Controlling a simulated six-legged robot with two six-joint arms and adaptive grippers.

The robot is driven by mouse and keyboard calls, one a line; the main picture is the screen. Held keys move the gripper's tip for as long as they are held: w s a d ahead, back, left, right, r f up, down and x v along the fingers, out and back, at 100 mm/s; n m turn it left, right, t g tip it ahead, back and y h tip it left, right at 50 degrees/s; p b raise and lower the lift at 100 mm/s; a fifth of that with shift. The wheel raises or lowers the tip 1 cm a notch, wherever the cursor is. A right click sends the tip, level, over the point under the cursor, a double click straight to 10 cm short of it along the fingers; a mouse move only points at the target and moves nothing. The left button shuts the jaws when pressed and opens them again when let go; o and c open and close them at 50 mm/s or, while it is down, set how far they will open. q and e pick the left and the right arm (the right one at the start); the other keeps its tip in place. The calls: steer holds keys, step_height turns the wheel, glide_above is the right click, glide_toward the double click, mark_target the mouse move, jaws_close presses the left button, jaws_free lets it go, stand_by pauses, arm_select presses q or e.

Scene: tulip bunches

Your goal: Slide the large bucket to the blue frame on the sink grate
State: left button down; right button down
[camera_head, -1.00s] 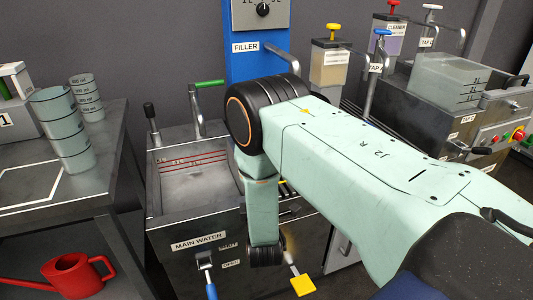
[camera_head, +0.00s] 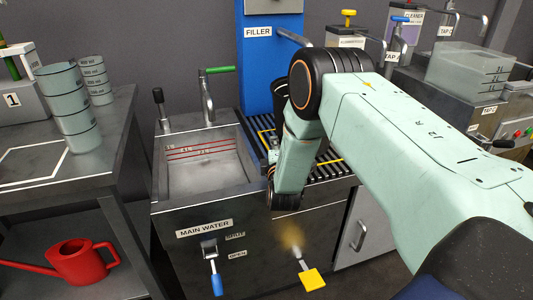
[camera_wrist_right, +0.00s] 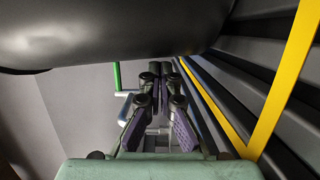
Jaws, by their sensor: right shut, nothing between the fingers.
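My right gripper (camera_wrist_right: 160,90) shows in the wrist view with its dark fingers shut and empty, beside the slatted sink grate. In the head view the wrist of my right arm hangs in front of the grate (camera_head: 328,172) and hides part of it. A yellow frame line (camera_wrist_right: 283,85) runs on the slats in the wrist view. A thin blue strip (camera_wrist_right: 188,72) lies along the slats there; I cannot tell if it is the blue frame. A clear marked tub (camera_head: 465,72) stands at the far right; I cannot tell if it is the large bucket. My left gripper is out of view.
A sink basin (camera_head: 208,175) with a green-handled tap (camera_head: 219,70) lies left of the grate, below the blue filler column (camera_head: 258,70). A red watering can (camera_head: 80,262) sits below. Blue and yellow handles (camera_head: 313,279) jut from the front.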

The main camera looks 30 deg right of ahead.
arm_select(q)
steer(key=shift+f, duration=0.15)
arm_select(e)
steer(key=shift+d, duration=0.4)
steer(key=shift+s, duration=0.1)
